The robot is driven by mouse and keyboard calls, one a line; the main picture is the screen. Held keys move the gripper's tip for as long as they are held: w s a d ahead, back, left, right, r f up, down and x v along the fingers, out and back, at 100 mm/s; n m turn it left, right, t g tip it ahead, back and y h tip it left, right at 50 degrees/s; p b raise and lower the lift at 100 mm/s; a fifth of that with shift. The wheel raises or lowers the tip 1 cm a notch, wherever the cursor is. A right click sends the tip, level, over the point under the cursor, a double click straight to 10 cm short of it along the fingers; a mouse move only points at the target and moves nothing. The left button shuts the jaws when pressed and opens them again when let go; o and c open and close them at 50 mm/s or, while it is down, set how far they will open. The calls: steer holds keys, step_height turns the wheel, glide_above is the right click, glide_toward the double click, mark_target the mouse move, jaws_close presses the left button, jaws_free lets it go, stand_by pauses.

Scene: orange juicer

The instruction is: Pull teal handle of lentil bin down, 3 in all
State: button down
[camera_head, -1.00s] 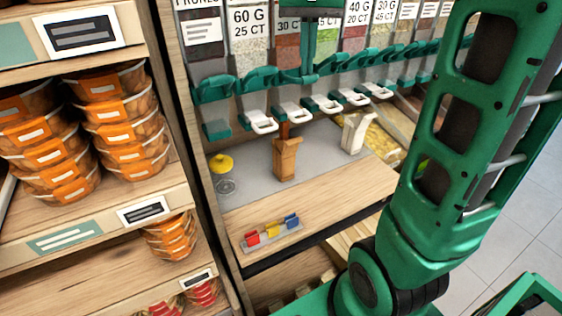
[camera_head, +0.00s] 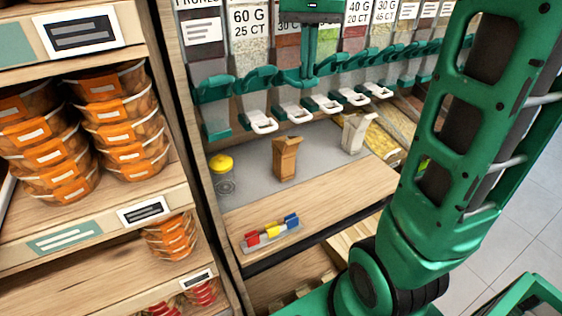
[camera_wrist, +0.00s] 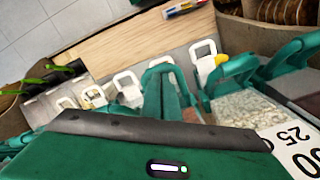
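The row of dispenser bins hangs at the top of the head view. The third bin, with reddish-brown contents (camera_head: 287,47), is partly hidden by my gripper (camera_head: 309,78). Its label is cut off, so I cannot read its name. Its teal handle (camera_head: 288,78) is just left of my fingertips; I cannot tell whether they touch. My fingers look like one narrow column, close together, pointing down. A white spout (camera_head: 293,112) sits below the handle. A brown paper bag (camera_head: 286,158) stands open beneath it. The wrist view shows teal handles and white spouts, with my green housing (camera_wrist: 150,155) in front.
A white bag (camera_head: 354,134) stands to the right on the grey counter. A yellow-topped jar (camera_head: 222,172) stands left. Coloured clips (camera_head: 270,232) lie on the wooden front ledge (camera_head: 330,200). Orange-labelled tubs (camera_head: 127,130) fill the left shelf. Neighbouring bins flank my gripper closely.

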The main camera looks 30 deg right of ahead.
steer(key=shift+w+r, duration=0.25)
steer(key=shift+r, duration=1.15)
steer(key=shift+w+r, duration=0.2)
steer(key=shift+r, duration=1.2)
steer(key=shift+s+f, duration=0.15)
steer(key=shift+f, duration=0.85)
steer(key=shift+s+f, duration=0.2)
steer(key=shift+f, duration=0.85)
steer(key=shift+s+f, duration=0.15)
steer(key=shift+f, duration=0.85)
step_height(320, 180, up, 6)
steer(key=w, duration=0.1)
